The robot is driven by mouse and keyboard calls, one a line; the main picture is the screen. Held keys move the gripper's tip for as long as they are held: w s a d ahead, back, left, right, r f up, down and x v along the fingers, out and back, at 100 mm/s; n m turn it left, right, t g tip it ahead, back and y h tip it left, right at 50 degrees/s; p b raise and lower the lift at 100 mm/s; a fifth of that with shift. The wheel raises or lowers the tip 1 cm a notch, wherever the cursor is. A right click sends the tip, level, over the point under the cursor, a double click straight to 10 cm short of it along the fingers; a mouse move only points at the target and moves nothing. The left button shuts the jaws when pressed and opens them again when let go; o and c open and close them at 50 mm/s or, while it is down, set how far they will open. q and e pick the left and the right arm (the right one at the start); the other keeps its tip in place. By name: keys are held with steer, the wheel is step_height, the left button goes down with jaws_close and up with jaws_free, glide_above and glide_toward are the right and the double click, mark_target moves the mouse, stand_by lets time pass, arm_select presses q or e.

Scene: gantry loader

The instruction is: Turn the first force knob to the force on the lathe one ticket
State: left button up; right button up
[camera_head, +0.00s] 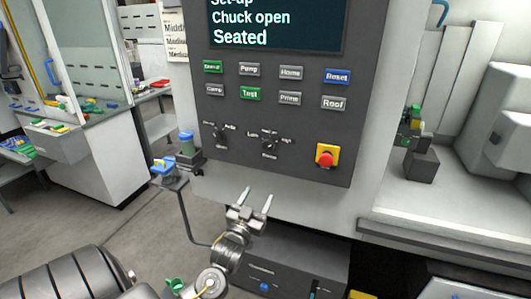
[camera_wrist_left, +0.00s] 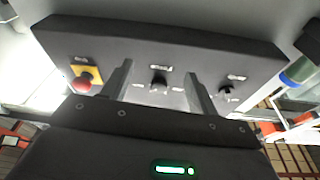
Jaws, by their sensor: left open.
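The grey control panel (camera_head: 300,165) carries two dark knobs below its buttons. The right knob (camera_head: 269,144) has small labels that look like Low and High. The left knob (camera_head: 221,134) has labels too small to read surely. My left gripper (camera_head: 255,191) is open and empty, in front of the panel's lower edge and below the knobs. In the left wrist view, one knob (camera_wrist_left: 158,86) shows between the two fingers and the other knob (camera_wrist_left: 226,88) lies right of them; neither is gripped. A white ticket sheet (camera_head: 175,38) at upper left reads partly "Middle" and "Medium". My right gripper is out of view.
A red emergency button (camera_head: 326,158) on a yellow plate sits right of the knobs. A screen (camera_head: 275,25) above reads "Chuck open" and "Seated". Several push buttons fill the rows between. A small stand (camera_head: 185,165) with blue and green parts stands left of the panel.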

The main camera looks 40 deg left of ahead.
arm_select(q)
steer(key=n+t+y, duration=0.1)
steer(key=t, duration=0.1)
glide_toward(267, 147)
steer(key=p+x, duration=0.3)
steer(key=x, duration=0.4)
steer(key=shift+r+p, duration=0.1)
steer(key=shift+p, duration=0.2)
steer(key=shift+w+a+r, duration=0.15)
steer(key=shift+w, duration=0.45)
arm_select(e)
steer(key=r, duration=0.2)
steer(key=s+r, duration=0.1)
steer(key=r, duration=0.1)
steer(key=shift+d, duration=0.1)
arm_select(q)
steer(key=shift+c, duration=0.5)
steer(key=c, duration=0.9)
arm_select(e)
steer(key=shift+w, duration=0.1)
